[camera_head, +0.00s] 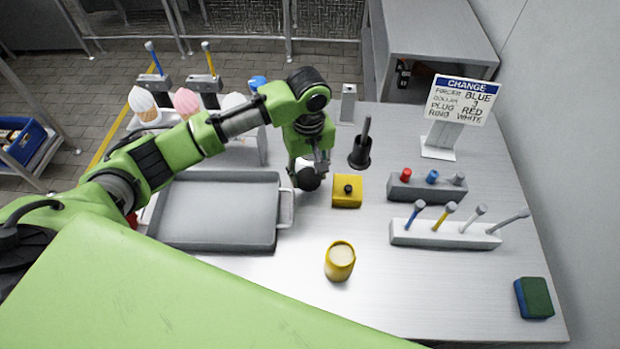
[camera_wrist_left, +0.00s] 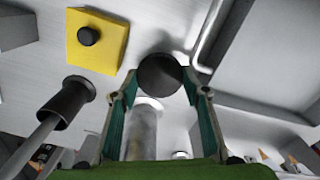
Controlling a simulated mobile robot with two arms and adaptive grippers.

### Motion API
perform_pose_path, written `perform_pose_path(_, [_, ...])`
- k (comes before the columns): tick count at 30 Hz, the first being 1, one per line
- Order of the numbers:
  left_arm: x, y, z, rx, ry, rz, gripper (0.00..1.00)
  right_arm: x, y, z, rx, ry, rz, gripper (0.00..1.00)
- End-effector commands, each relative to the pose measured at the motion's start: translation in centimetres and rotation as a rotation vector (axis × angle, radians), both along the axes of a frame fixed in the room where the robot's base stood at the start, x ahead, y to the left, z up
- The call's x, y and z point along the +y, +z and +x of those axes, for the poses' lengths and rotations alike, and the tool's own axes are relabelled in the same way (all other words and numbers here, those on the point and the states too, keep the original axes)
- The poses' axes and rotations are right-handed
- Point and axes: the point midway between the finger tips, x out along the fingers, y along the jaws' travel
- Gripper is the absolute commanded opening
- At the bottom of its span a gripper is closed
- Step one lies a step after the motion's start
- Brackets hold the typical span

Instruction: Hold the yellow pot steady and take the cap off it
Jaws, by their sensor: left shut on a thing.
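The yellow pot (camera_head: 340,262) stands upright at the front middle of the table, with a pale cream top inside a yellow rim. I cannot tell whether that top is a cap or the contents. My left gripper (camera_head: 309,182) is away from the pot, behind it and to its left, beside the tray's handle. It is shut on a dark round thing (camera_wrist_left: 160,75), which shows between its fingertips in the left wrist view. My arm partly hides this spot in the head view. My right gripper is not in view.
A grey tray (camera_head: 167,243) lies left of my gripper. A yellow block with a black knob (camera_head: 347,202) and a black cup (camera_head: 360,153) stand to its right. Racks with plugs (camera_head: 425,192) and tools (camera_head: 440,236) are further right. Table around the pot is clear.

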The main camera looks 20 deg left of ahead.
Motion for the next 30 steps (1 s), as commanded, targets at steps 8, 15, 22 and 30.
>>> perform_pose_path(8, [0.0,-2.1,0.9,0.003,0.000,0.003,0.16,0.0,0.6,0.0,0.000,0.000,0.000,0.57])
perform_pose_path(15, [0.0,-4.2,0.9,-0.002,-0.001,0.001,0.16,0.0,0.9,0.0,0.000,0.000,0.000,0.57])
perform_pose_path(22, [0.0,-4.3,0.9,-0.001,-0.001,0.001,0.16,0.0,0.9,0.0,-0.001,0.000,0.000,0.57])
perform_pose_path(30, [0.0,-4.5,0.9,-0.001,-0.001,0.001,0.49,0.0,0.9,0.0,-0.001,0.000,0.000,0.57])
